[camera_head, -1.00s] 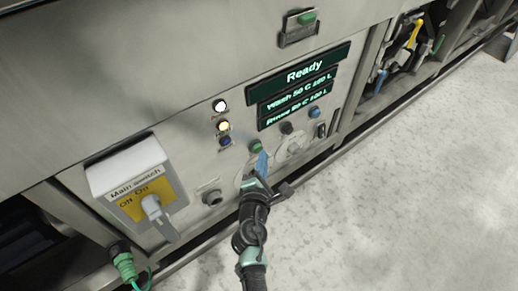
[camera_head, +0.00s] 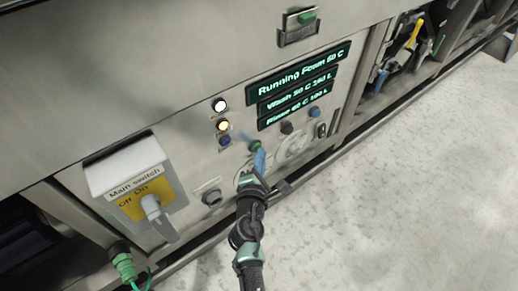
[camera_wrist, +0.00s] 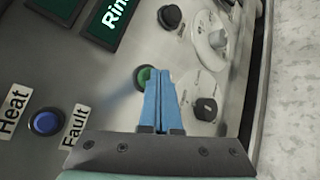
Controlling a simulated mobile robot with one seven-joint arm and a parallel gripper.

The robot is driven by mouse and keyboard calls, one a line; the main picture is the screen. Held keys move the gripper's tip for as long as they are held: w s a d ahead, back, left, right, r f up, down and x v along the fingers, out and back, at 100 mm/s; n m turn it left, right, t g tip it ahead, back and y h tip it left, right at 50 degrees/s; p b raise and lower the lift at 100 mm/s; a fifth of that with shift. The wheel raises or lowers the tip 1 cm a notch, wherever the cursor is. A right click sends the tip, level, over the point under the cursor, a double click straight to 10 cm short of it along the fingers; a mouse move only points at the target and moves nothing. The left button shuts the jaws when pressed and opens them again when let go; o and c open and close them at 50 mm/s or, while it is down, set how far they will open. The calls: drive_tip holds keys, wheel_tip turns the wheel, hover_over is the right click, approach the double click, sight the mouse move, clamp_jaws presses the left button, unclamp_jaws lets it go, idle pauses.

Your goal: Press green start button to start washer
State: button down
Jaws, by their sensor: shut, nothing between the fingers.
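The green start button (camera_head: 255,146) is on the washer's control panel, below and left of the displays. In the wrist view the green button (camera_wrist: 145,75) shows just beside the fingertips and is partly hidden by them. My gripper (camera_head: 260,154) is shut and empty, with its blue fingers pointing at the button. In the wrist view my gripper (camera_wrist: 160,73) has both fingers together; I cannot tell whether they touch the button. The top display (camera_head: 300,78) reads "Running Foam 60 C".
The main switch box (camera_head: 128,178) with its grey handle is at the lower left. Indicator lamps (camera_head: 222,127) are left of the button. A blue Fault button (camera_wrist: 46,122) shows in the wrist view. Knobs (camera_wrist: 205,108) stand close right of the fingers. The floor (camera_head: 420,200) is clear.

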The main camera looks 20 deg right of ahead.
drive_tip(key=shift+s, duration=0.15)
drive_tip(key=shift+s+d+p, duration=0.25)
drive_tip(key=shift+s+p, duration=0.05)
drive_tip(key=shift+s, duration=0.4)
drive_tip(key=shift+s+d+p, duration=0.2)
drive_tip(key=shift+s+d, duration=0.1)
drive_tip(key=shift+s, duration=0.5)
drive_tip(key=shift+s+d+p, duration=0.15)
drive_tip(key=shift+s+d, duration=0.15)
drive_tip(key=shift+s, duration=0.5)
drive_tip(key=shift+s+d+p, duration=0.2)
drive_tip(key=shift+s+d, duration=0.1)
drive_tip(key=shift+s, duration=0.5)
